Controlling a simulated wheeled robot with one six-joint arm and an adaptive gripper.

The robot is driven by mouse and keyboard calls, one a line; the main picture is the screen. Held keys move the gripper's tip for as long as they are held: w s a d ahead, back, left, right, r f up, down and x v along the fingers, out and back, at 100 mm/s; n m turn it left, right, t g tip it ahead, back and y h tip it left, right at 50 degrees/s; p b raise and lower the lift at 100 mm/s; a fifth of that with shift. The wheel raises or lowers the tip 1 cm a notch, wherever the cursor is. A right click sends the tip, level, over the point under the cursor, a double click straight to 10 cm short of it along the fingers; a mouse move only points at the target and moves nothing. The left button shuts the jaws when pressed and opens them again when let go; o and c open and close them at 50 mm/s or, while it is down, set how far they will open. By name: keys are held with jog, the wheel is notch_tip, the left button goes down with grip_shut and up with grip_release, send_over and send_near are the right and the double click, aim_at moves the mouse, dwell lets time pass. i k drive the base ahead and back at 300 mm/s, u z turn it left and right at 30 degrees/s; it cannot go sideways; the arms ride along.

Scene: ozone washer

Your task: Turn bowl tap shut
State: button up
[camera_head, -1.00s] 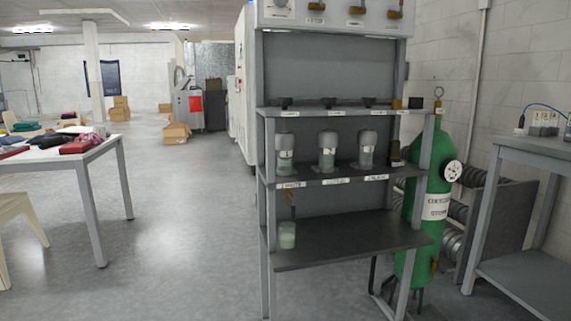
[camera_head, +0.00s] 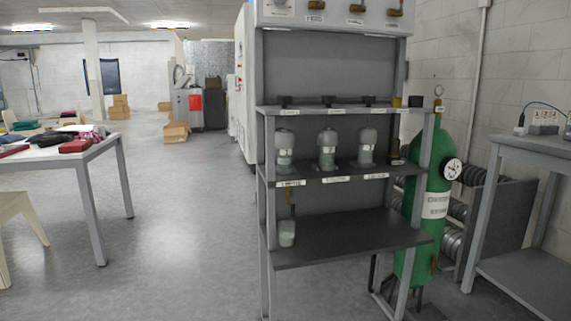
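A grey rack (camera_head: 345,240) stands in front of me. Brass taps sit on the white panel at its top: a left tap (camera_head: 317,6), a middle tap (camera_head: 356,7) and a right tap (camera_head: 394,11). Their labels are too small to read, so I cannot tell which is the bowl tap from them. Another small brass fitting (camera_head: 289,194) hangs under the middle shelf above a pale jar (camera_head: 287,233) on the lowest shelf. Three glass vessels, at left (camera_head: 285,150), middle (camera_head: 327,150) and right (camera_head: 366,147), stand on the middle shelf. My gripper is not in view.
A green gas cylinder (camera_head: 428,225) with a round gauge stands right of the rack. A grey bench (camera_head: 540,150) is at the far right. A white table (camera_head: 95,152) with cloths is at left. The floor (camera_head: 185,220) between table and rack is clear.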

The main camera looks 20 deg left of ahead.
aim_at(293, 205)
jog(key=z, duration=1.35)
jog(key=k, duration=1)
jog(key=u, duration=1.35)
jog(key=i, duration=0.5)
jog(key=u, duration=0.1)
